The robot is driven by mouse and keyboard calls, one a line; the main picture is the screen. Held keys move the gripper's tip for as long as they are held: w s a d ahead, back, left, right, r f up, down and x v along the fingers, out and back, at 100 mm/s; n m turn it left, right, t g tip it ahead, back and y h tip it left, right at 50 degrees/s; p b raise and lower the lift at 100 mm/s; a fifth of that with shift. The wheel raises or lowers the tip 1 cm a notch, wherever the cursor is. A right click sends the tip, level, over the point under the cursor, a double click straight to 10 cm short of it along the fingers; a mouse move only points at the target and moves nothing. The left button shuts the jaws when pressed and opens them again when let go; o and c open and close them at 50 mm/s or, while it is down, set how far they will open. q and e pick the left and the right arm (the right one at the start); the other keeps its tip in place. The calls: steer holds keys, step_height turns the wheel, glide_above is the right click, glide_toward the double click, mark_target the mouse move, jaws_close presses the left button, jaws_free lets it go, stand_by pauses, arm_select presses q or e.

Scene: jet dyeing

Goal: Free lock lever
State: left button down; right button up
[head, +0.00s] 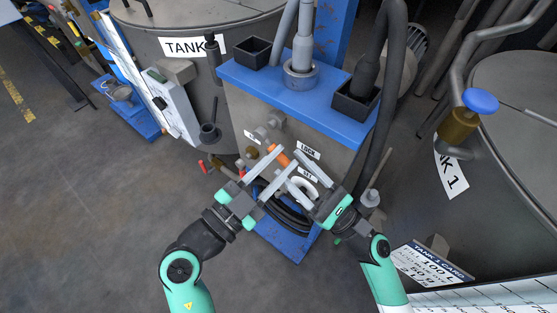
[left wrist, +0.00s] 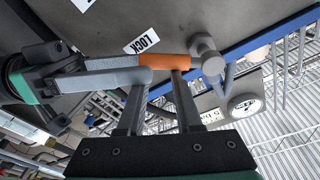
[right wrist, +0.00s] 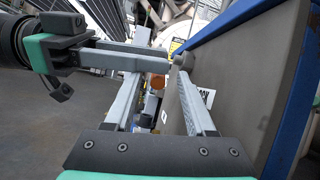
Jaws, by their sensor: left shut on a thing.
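The lock lever (head: 278,154) has an orange grip and sits on the front of the grey panel, beside a LOCK label (head: 308,150). In the left wrist view the orange grip (left wrist: 165,62) lies across the fingertips, next to a grey round pivot (left wrist: 207,55). My left gripper (head: 287,157) is shut on the lever's grip. My right gripper (head: 292,168) is open, its fingers crossing close to the left ones. In the right wrist view the orange end (right wrist: 158,82) shows beyond the gap between its fingers (right wrist: 160,105). Crossed fingers hide part of the lever.
A blue shelf (head: 250,80) with dark square holders juts out above the lever. A white curved part (head: 303,188) and dark coiled hose (head: 285,212) lie just below. Grey tanks stand at the back left and right. A tank card (head: 428,262) is at lower right.

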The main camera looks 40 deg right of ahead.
arm_select(q)
steer(key=shift+w+a, duration=0.25)
steer(key=shift+w, duration=0.1)
